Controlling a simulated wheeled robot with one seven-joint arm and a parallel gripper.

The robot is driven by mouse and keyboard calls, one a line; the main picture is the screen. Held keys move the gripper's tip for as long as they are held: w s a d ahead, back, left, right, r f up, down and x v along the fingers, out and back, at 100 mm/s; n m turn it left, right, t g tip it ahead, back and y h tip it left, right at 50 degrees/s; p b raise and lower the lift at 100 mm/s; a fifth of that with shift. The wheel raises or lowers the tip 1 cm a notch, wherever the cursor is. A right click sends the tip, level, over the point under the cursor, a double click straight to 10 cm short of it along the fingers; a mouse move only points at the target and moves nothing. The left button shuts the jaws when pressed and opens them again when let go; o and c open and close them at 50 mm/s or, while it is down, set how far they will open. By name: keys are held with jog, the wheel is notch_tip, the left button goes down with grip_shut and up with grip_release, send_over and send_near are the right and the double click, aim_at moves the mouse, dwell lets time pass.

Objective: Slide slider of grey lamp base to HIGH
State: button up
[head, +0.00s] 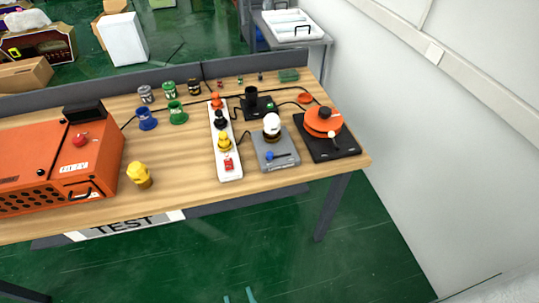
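The grey lamp base (288,163) stands near the front right of the wooden table. A white, dark-banded bulb-like piece (272,125) stands upright at its back. A small slider with a blue knob (269,156) sits on its top, with the knob at the left end of a dark slot. Any HIGH or LOW marking is too small to read. Two teal tips, apparently my gripper (239,297), show at the bottom edge, apart from each other with nothing seen between them. They are well in front of the table and far from the base. The rest of the gripper is out of view.
A white power strip (229,172) with coloured plugs stands left of the grey base. A black base (344,150) with an orange pot-like piece stands right. An orange machine (45,165) and a yellow piece (139,175) are further left. Floor before the table is clear.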

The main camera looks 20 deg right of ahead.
jog(key=w+d+f+h, duration=0.2)
jog(key=w+d, duration=0.1)
jog(key=w, duration=0.5)
jog(key=m+h, duration=0.7)
jog(key=h, duration=0.1)
send_near(269, 158)
jog(key=w, duration=0.1)
jog(key=shift+g, duration=0.4)
jog(key=x, duration=1)
jog(key=shift+w+d+r, duration=0.1)
jog(key=shift+d+r, duration=0.15)
jog(key=shift+r, duration=0.15)
grip_shut()
